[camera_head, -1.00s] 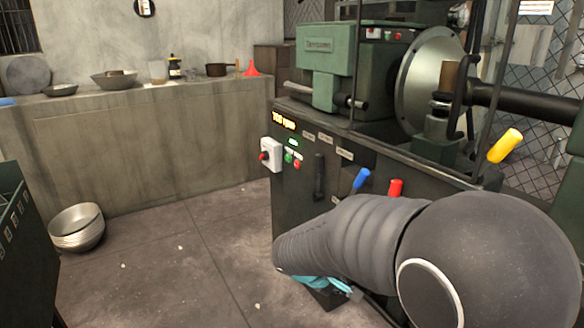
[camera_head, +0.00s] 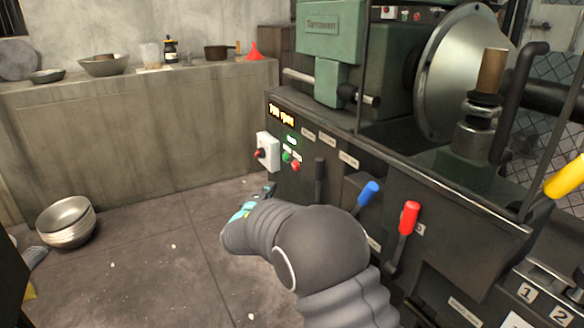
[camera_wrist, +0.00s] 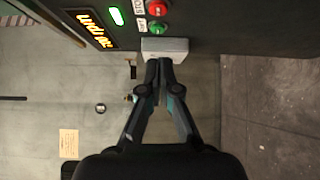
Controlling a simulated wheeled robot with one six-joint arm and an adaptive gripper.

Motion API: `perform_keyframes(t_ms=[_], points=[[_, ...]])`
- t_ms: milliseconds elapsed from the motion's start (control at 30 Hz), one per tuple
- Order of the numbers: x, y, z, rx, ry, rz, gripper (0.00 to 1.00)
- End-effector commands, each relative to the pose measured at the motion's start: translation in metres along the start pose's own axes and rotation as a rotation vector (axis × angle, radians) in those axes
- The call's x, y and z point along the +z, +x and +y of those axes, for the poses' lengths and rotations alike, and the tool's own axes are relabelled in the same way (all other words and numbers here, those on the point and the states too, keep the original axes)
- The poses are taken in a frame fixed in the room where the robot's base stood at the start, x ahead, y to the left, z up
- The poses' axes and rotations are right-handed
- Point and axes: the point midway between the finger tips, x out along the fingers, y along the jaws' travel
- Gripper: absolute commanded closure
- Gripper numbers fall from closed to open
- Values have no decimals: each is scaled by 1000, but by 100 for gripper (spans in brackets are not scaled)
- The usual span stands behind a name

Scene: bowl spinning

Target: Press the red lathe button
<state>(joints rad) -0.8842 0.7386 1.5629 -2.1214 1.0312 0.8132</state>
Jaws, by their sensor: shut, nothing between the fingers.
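The red lathe button (camera_head: 295,167) is on the lathe's dark front panel, just below right of a green button (camera_head: 286,157). In the wrist view the red button (camera_wrist: 157,8) is at the top edge, with the green button (camera_wrist: 157,28) under it. My gripper (camera_head: 268,190) is at the left of the panel, below the buttons in the head view and partly hidden by my arm. In the wrist view the fingers of my gripper (camera_wrist: 159,65) are together and empty, pointing at the grey-white switch box (camera_wrist: 165,48). Contact with the box cannot be told.
The switch box (camera_head: 268,150) with a red knob juts out left of the buttons. A lit orange display (camera_head: 282,116) is above. Blue (camera_head: 368,194) and red (camera_head: 409,218) levers stick out at right. Stacked metal bowls (camera_head: 67,222) sit on the floor at left; the floor between is open.

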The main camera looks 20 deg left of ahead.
Motion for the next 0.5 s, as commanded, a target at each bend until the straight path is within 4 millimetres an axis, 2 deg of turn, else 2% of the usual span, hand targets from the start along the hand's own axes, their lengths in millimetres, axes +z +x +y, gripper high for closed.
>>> perform_keyframes(t_ms=[200, 500], points=[[-11, -7, 2, 11, 69, 20, 100], [-10, -6, 2, 10, 71, 18, 100]])
